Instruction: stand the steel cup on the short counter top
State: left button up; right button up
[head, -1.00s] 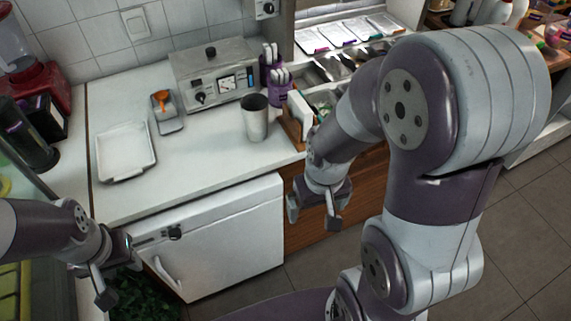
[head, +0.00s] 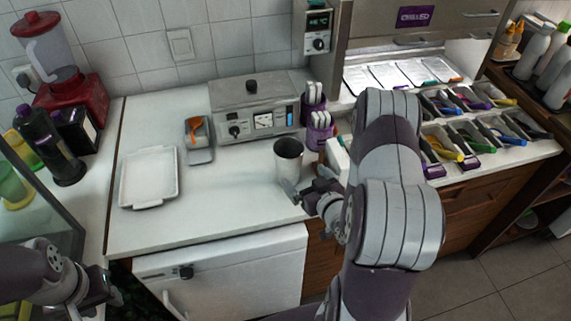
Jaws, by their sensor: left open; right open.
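The steel cup (head: 288,158) stands upright on the white short counter top (head: 225,205), near its right end. My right gripper (head: 296,194) is at the cup's lower front right, its jaws open. A finger overlaps the cup's lower edge in the picture. I cannot tell whether it touches the cup, and part of the gripper is hidden by its own wrist. My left gripper (head: 88,314) is open and empty at the bottom left, low in front of the counter and partly cut off by the picture edge.
A white tray (head: 149,204) lies on the counter's left, with a small grey tray (head: 199,154) holding an orange scoop behind it. A steel machine (head: 252,108) and purple holders (head: 320,138) stand behind the cup. A white box (head: 337,160) is right of it. The counter's middle is clear.

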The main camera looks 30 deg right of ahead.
aim_at(295, 168)
jog(key=p+x, duration=0.1)
jog(key=x, duration=0.7)
jog(key=shift+w+f, duration=0.25)
jog(key=shift+f, duration=0.05)
jog(key=shift+r, duration=0.1)
jog(key=c, duration=1.3)
